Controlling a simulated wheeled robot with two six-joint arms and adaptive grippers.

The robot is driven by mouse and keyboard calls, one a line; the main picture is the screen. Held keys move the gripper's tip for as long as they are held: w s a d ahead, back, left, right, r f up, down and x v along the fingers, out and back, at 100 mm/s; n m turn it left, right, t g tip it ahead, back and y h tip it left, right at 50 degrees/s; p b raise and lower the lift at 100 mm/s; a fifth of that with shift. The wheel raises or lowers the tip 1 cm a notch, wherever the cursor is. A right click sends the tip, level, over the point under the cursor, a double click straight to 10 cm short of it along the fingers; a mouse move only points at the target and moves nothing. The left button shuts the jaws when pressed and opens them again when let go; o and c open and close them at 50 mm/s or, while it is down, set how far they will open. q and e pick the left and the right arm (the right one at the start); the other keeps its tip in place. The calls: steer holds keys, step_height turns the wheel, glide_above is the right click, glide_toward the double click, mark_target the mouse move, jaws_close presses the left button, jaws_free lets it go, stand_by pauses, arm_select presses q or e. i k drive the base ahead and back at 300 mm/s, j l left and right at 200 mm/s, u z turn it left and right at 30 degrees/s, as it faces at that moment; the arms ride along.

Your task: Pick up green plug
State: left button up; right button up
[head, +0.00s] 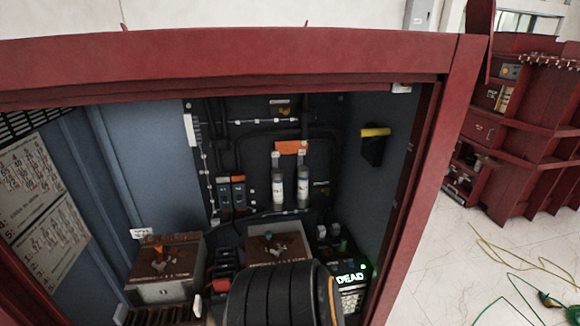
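A small green piece (343,244) stands among dark parts at the lower right inside the open red cabinet (240,58), just above a lit display reading "DEAD" (351,278). On the floor at the far right, a green cable (522,296) leads to a small dark green end piece (546,299). I cannot tell which of these is the green plug.
A black ribbed cylinder (280,297) with an orange ring blocks the bottom middle. Brown boxes (165,268) stand on the cabinet floor. A yellow-topped black holder (373,145) is on the right wall.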

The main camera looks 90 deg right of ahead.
mark_target(343, 241)
steer(key=z, duration=3.25)
